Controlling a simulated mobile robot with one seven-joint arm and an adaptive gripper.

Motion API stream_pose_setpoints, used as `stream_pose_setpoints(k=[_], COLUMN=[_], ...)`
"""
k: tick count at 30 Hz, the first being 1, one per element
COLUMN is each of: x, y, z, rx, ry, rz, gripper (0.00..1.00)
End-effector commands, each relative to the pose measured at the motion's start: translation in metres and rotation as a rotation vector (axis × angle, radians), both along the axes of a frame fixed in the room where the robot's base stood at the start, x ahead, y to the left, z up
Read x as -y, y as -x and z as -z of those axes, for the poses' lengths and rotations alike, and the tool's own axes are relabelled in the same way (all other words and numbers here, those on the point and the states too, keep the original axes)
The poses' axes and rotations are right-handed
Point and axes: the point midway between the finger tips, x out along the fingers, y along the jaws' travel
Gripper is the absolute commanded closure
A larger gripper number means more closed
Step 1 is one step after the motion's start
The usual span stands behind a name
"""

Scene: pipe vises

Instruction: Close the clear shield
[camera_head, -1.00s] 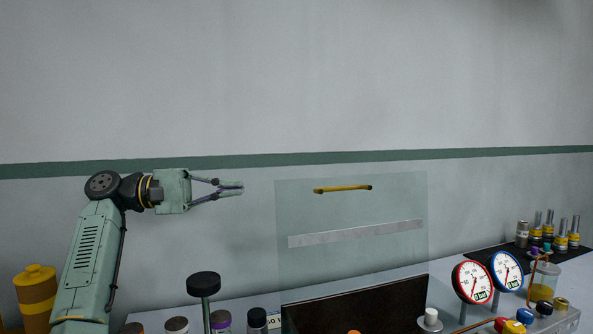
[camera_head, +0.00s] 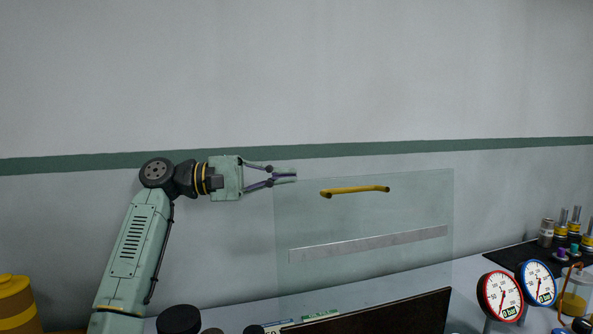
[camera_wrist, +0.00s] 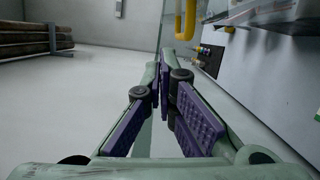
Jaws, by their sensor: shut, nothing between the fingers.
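The clear shield (camera_head: 400,215) stands raised and upright above the bench, with a yellow handle (camera_head: 355,190) near its top and a pale strip across its lower part. In the wrist view, the shield's edge (camera_wrist: 168,28) and the yellow handle (camera_wrist: 186,20) show at the top, right of centre. My gripper (camera_head: 294,175) is shut and empty. In the head view its tips overlap the shield's upper left corner, left of the handle and apart from it. I cannot tell whether the tips touch the shield.
Two gauges, one red (camera_head: 500,296) and one blue (camera_head: 537,283), stand at the right of the bench. A dark panel (camera_head: 385,314) is below the shield. A black round knob (camera_head: 179,319) is at lower left.

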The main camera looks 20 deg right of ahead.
Motion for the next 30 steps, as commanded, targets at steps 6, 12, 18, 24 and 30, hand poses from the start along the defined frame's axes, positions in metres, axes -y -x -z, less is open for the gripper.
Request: stream_pose_setpoints(k=[6,12,18,24,30], x=[0.012,0.011,0.011,0.011,0.011], y=[0.024,0.039,0.044,0.044,0.047], z=[-0.004,-0.007,-0.006,-0.006,-0.006], rx=[0.001,0.000,0.000,0.000,0.013], ry=[0.000,0.001,0.001,0.001,0.001], rz=[0.000,0.000,0.000,0.000,0.000], gripper=[1.00,1.00,1.00,1.00,1.00])
